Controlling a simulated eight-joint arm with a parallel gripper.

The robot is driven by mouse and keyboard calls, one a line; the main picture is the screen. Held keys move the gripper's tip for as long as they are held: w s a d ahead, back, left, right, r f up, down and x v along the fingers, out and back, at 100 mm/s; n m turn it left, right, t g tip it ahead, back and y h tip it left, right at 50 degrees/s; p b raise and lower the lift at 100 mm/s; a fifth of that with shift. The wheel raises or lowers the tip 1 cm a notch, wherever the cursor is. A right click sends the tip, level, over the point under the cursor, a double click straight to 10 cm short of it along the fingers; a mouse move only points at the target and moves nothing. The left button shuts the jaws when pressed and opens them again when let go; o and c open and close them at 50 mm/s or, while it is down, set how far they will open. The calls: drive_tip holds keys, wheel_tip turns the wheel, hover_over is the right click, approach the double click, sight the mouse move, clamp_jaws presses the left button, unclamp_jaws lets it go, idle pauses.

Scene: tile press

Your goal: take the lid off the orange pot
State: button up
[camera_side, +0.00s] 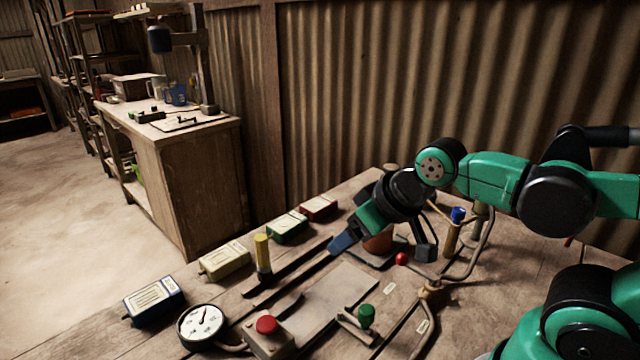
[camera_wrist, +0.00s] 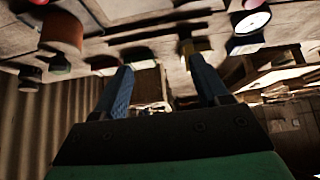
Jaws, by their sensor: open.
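The orange pot (camera_side: 378,243) stands on the bench behind the press area, partly hidden by my gripper in the side view. It also shows upside down at the upper left of the wrist view (camera_wrist: 62,30), outside the space between my fingers. I cannot make out its lid clearly in either view. My gripper (camera_wrist: 160,66) is open, with its two blue fingers apart and nothing held between them. In the side view it is tilted down near the pot, and I cannot tell if it touches it.
A yellow post (camera_side: 262,255), a blue-topped post (camera_side: 455,233) and a small red ball (camera_side: 401,258) stand around the pot. Several coloured boxes line the far bench edge, including a red one (camera_side: 319,207). A gauge (camera_side: 201,325) and red button (camera_side: 267,325) sit in front.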

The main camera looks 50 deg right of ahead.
drive_tip(key=w+d+m+g, duration=0.2)
drive_tip(key=d+m, duration=0.1)
drive_tip(key=d, duration=0.2)
drive_tip(key=w+d+m+g, duration=0.2)
drive_tip(key=d+m, duration=0.1)
drive_tip(key=d, duration=0.2)
drive_tip(key=w+d+m+g, duration=0.2)
drive_tip(key=d+m+g, duration=0.1)
drive_tip(key=d, duration=0.3)
drive_tip(key=shift+w+f, duration=0.1)
drive_tip(key=shift+w, duration=0.05)
drive_tip(key=shift+d+f+m, duration=0.15)
drive_tip(key=shift+d+m, duration=0.15)
drive_tip(key=shift+d, duration=0.05)
drive_tip(key=shift+d+f, duration=0.1)
drive_tip(key=shift+f, duration=2.7)
clamp_jaws()
